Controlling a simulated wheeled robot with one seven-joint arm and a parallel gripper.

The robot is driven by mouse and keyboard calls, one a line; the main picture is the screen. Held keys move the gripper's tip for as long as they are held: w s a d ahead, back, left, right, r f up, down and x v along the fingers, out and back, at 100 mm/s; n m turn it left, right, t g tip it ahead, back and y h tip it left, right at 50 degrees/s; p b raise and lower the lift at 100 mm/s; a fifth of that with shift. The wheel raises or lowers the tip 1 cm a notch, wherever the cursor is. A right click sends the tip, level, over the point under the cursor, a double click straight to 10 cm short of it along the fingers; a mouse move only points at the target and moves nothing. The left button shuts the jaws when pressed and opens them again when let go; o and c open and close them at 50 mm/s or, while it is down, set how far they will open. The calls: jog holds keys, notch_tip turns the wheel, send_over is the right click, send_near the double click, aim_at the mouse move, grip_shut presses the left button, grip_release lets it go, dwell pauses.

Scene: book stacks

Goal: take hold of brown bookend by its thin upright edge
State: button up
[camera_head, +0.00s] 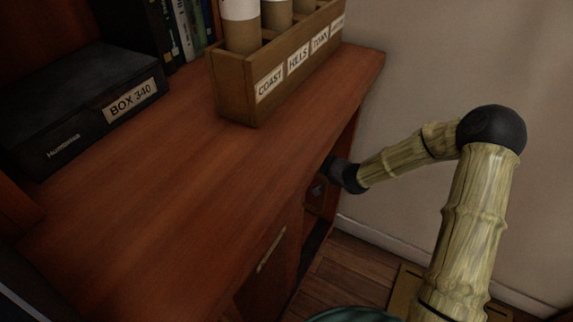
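I cannot make out a brown bookend for sure in this view. My arm reaches in from the lower right, bends at a black elbow, and ends at a dark wrist beside the right side of the wooden cabinet. My gripper (320,187) is a small, dark shape at an opening below the cabinet top. Its fingers are too dark and partly hidden, so I cannot see whether they are open or hold anything.
On the cabinet top (190,190) stand a black box (75,105) labelled BOX 340, a wooden holder (235,95) with paper tubes, and a row of books (180,30). The top's middle is clear. A pale wall (440,50) stands right of the cabinet.

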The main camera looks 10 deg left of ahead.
dwell(0.4)
grip_shut()
dwell(1.2)
jog(key=shift+r, duration=0.15)
